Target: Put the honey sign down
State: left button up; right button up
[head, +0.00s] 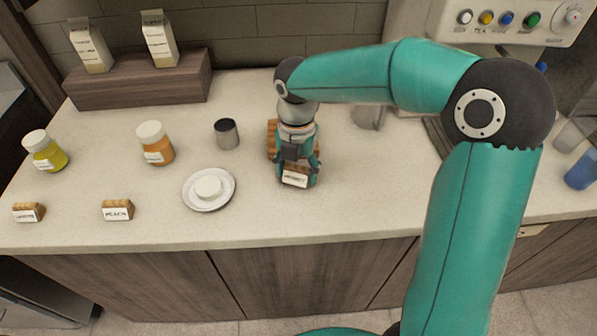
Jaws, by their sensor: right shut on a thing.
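The honey sign (295,181) is a small wooden block with a white label, its lettering blurred. It is near the middle of the counter, toward the front. My right gripper (299,169) comes down from above and is shut on the sign. I cannot tell whether the sign's underside touches the counter. The gripper hides the sign's back. My left gripper is not in view.
A brown wooden item (272,139) is partly hidden behind my gripper. A plate (190,197) with a white round piece, a grey cup (227,134), an orange jar (157,146) and a yellow jar (45,153) stand left. Two other signs, one reading PEACH (117,211), line the front left.

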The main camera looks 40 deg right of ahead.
aim_at(296, 169)
jog(key=shift+f, duration=0.65)
jog(key=o, duration=1)
jog(key=shift+f, duration=0.1)
jog(key=shift+c, duration=0.2)
notch_tip(296, 169, up, 12)
jog(key=p, duration=0.1)
